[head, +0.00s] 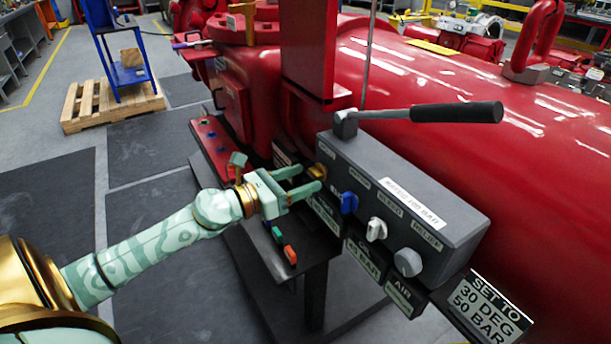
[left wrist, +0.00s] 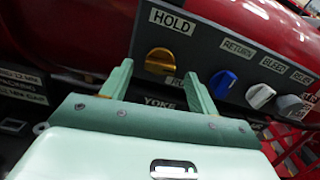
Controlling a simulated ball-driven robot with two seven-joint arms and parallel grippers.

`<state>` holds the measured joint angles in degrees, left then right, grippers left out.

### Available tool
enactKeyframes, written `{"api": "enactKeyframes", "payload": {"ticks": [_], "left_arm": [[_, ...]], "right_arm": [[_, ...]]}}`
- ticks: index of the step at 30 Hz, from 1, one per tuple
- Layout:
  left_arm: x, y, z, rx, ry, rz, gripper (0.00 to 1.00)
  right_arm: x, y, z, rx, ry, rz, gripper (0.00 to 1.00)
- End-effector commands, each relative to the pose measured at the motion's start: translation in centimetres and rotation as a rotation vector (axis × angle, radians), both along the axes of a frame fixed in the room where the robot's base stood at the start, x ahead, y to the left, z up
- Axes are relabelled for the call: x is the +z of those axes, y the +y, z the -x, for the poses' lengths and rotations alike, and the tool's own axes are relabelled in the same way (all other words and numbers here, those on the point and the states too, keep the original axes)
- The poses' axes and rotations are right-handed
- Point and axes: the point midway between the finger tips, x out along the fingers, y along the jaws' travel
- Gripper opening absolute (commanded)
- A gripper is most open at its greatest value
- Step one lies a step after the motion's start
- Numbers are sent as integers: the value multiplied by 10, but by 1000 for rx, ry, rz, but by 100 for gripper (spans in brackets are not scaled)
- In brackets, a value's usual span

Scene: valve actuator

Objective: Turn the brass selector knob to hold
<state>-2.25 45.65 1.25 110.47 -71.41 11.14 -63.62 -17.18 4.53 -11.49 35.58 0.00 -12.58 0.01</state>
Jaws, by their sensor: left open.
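The brass selector knob (head: 317,172) is on the front face of the grey control box (head: 400,190), at its left end. In the left wrist view the brass knob (left wrist: 164,61) sits under a HOLD label (left wrist: 172,21); another label below it is partly hidden by my finger. My left gripper (head: 306,179) is open, its two fingers pointing at the knob. In the left wrist view the knob appears between and beyond the fingertips of my left gripper (left wrist: 158,78). I cannot tell whether they touch it. My right gripper is not in view.
Right of the brass knob are a blue knob (head: 349,203), a white knob (head: 376,229) and a grey knob (head: 407,262). A black-handled lever (head: 430,112) stands on top of the box. A large red cylinder (head: 450,80) lies behind. Small coloured parts (head: 290,254) lie below the gripper.

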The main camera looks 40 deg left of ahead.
Motion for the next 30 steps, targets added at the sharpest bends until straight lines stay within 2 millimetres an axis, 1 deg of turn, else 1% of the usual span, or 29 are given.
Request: {"api": "enactKeyframes", "payload": {"ticks": [1,3,6,14,17,18,19,30], "left_arm": [[2,-2,-6,1,-3,-1,60],[1,-4,-11,0,-1,0,60],[0,-6,-15,0,0,0,60],[0,-7,-16,0,1,0,60],[-1,-7,-16,0,1,1,35],[-1,-7,-16,0,1,0,24],[0,-7,-16,0,1,1,16],[1,-6,-16,1,15,36,15]], "right_arm": [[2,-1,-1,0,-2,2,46],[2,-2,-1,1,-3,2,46],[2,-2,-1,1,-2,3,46],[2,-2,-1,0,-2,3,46],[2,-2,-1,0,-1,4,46],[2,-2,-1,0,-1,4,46],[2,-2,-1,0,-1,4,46],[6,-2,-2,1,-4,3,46]]}}
